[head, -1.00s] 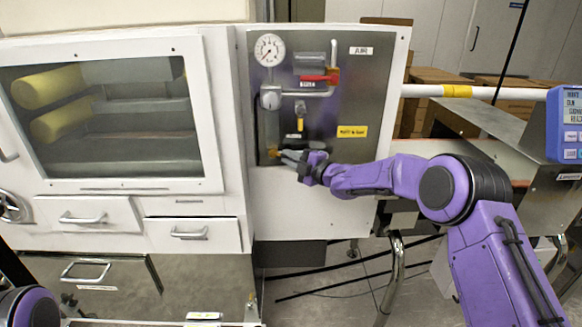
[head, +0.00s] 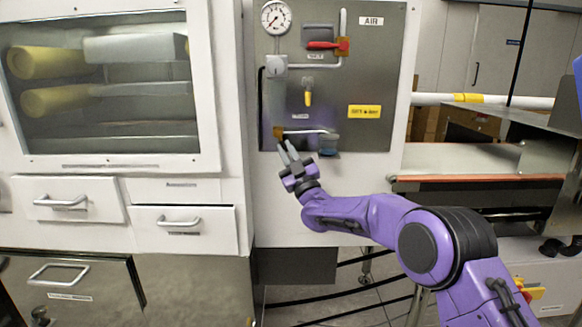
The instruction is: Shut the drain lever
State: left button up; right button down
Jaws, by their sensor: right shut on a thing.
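The steel air panel (head: 375,85) stands upright in the middle of the head view. Low on its left is a small brass-coloured valve (head: 278,132) with a pale pipe running right from it. My right gripper (head: 287,147) is just below this valve, its fingers pointing up and left. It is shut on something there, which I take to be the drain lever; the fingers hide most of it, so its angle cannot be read. Above, a yellow lever (head: 308,98) hangs down and a red lever (head: 322,45) lies level. My left gripper is out of view.
A round gauge (head: 276,17) sits at the panel's top left. A small blue-grey cup (head: 328,147) is right of my gripper. A windowed white cabinet with drawers (head: 183,228) stands left. A belt (head: 480,162) lies right, behind my right arm.

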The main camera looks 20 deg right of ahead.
jog(key=shift+w+a+f+m+t+h+b, duration=0.1)
jog(key=shift+a+m+t+h+b, duration=0.4)
jog(key=shift+m+h, duration=1.1)
jog(key=shift+w+a+f+m+t+h+b, duration=0.25)
jog(key=shift+m+h+b, duration=0.4)
jog(key=shift+m+h, duration=0.95)
jog(key=shift+s+a+m+t+h+b, duration=0.1)
jog(key=shift+a+m+t+h+b, duration=0.35)
jog(key=shift+m+h, duration=1.1)
jog(key=shift+d+m, duration=0.1)
jog(key=shift+m, duration=0.35)
jog(key=shift+r, duration=0.1)
jog(key=c, duration=1.4)
grip_release()
jog(key=shift+w, duration=0.1)
jog(key=b+v, duration=0.1)
jog(key=v, duration=0.9)
jog(key=shift+s+f, duration=0.2)
jog(key=shift+f, duration=0.05)
